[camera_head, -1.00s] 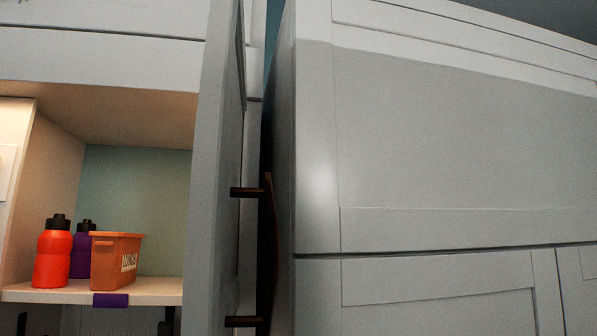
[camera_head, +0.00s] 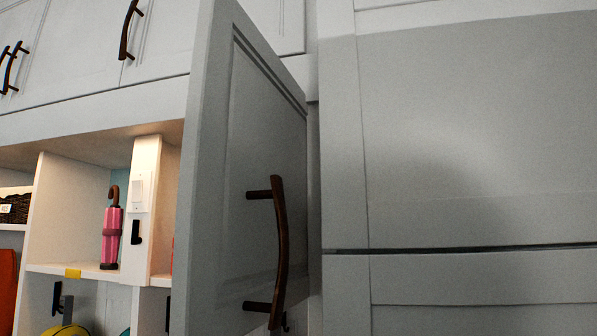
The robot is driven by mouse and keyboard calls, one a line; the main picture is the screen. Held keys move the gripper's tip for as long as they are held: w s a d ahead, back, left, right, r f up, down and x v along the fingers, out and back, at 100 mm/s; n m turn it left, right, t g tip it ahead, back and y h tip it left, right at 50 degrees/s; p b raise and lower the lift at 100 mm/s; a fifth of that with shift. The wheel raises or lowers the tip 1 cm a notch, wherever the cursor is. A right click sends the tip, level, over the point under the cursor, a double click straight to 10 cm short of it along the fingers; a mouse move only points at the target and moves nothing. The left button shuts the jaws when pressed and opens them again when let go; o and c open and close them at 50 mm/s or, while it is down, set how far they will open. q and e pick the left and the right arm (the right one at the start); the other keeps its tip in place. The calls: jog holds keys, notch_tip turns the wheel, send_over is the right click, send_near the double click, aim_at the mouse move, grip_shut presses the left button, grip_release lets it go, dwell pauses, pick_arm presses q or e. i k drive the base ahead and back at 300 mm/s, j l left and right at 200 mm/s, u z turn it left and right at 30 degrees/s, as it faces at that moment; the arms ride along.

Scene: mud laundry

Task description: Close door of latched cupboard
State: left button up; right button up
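The cupboard door (camera_head: 248,130) is a grey-white panel standing open in the middle of the head view. Its outer face is turned to the right, and its near edge runs down the left side of it. A dark brown curved handle (camera_head: 281,250) is fixed upright on that face. The inside of the cupboard behind the door is mostly hidden. Neither of my grippers shows in the view, and nothing is seen touching the door.
A large grey-white cabinet front (camera_head: 460,130) fills the right side, close to the door. At left, open cubbies hold a pink umbrella (camera_head: 112,235), a basket (camera_head: 15,207) and a yellow ball (camera_head: 68,330). Upper cabinets with dark handles (camera_head: 129,30) run above.

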aim_at(240, 257)
jog(key=k+l+z, duration=0.35)
jog(key=k+l, duration=0.35)
